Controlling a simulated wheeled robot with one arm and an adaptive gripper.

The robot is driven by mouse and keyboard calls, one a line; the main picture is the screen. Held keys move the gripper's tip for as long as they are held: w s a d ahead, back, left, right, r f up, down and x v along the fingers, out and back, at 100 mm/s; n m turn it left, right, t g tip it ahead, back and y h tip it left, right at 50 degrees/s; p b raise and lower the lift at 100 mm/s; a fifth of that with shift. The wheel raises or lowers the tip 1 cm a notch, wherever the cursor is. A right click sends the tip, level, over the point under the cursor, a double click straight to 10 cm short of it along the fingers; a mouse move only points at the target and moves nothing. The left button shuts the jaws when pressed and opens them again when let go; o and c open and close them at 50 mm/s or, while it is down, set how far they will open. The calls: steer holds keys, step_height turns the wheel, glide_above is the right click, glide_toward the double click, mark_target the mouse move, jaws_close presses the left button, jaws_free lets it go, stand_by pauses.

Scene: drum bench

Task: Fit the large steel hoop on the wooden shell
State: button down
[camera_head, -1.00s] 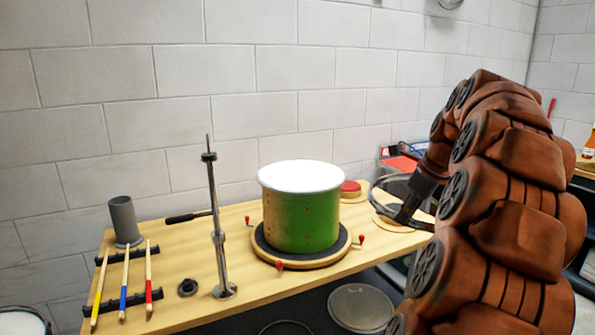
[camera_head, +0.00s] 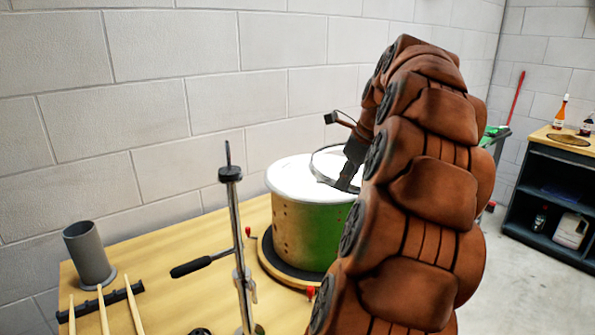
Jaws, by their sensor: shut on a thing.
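The wooden shell (camera_head: 303,228) is a green and tan drum body, upright on a round dark-topped stand (camera_head: 282,268) on the bench. A white drumhead (camera_head: 288,181) covers its top. My gripper (camera_head: 343,183) is shut on a thin steel hoop (camera_head: 311,166) and holds it tilted at the right part of the drumhead. The hoop's left arc shows; my arm hides its right part. I cannot tell whether the hoop touches the drumhead. My arm also hides the right side of the shell.
A metal post with a black-handled lever (camera_head: 190,267) stands in front of the shell. A grey cup (camera_head: 90,256) and several sticks (camera_head: 103,312) are at the left. A grey wall is behind. A dark cabinet (camera_head: 550,203) with bottles stands at the far right.

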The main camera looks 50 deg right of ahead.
steer(key=p, duration=0.4)
glide_above(283, 194)
steer(key=s, duration=0.2)
steer(key=shift+w+f, duration=0.25)
steer(key=shift+f, duration=0.45)
steer(key=shift+f+p, duration=0.6)
steer(key=shift+f, duration=1.15)
steer(key=shift+f, duration=0.2)
steer(key=c, duration=1.3)
jaws_free()
steer(key=b+v, duration=0.3)
steer(key=v, duration=0.9)
steer(key=shift+r, duration=0.2)
